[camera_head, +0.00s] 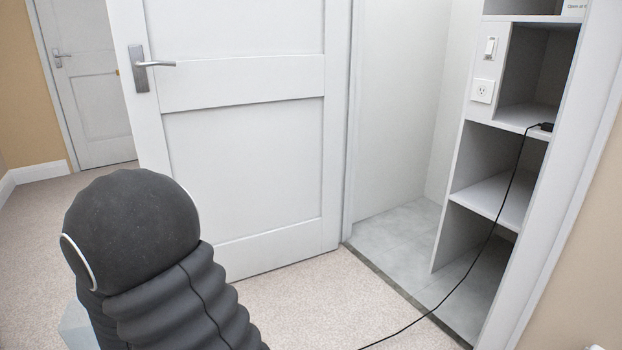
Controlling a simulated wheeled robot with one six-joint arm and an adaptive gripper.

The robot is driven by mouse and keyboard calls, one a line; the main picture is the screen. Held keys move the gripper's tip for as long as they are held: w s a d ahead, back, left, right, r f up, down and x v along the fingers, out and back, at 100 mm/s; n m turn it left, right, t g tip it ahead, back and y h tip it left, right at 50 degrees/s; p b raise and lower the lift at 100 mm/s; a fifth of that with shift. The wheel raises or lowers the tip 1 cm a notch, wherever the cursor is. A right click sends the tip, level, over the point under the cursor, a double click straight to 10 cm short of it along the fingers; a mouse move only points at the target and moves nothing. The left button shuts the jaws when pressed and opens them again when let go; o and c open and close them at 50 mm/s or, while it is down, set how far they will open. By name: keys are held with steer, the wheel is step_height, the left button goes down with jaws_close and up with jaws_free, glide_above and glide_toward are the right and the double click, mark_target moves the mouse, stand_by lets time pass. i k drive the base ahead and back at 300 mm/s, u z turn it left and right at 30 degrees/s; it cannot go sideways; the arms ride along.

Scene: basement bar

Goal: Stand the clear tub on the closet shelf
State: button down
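The closet shelf unit (496,199) stands at the right, inside an open doorway. It is pale grey-white, with several open compartments one above another. The middle and lower compartments that I can see look empty. I do not see the clear tub for certain. A pale bluish piece shows at the lower left behind a dark ribbed part of my arm, and I cannot tell what it is. My gripper is not in view.
A white door (245,140) with a lever handle (150,64) stands open left of the closet. A black cable (467,262) runs from a shelf down across the threshold onto the carpet (310,300). A switch (490,47) and outlet (482,91) sit on the unit's side.

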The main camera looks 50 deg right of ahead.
mark_target(507, 200)
steer(key=z, duration=2.5)
steer(key=i, duration=1.25)
steer(key=z, duration=0.15)
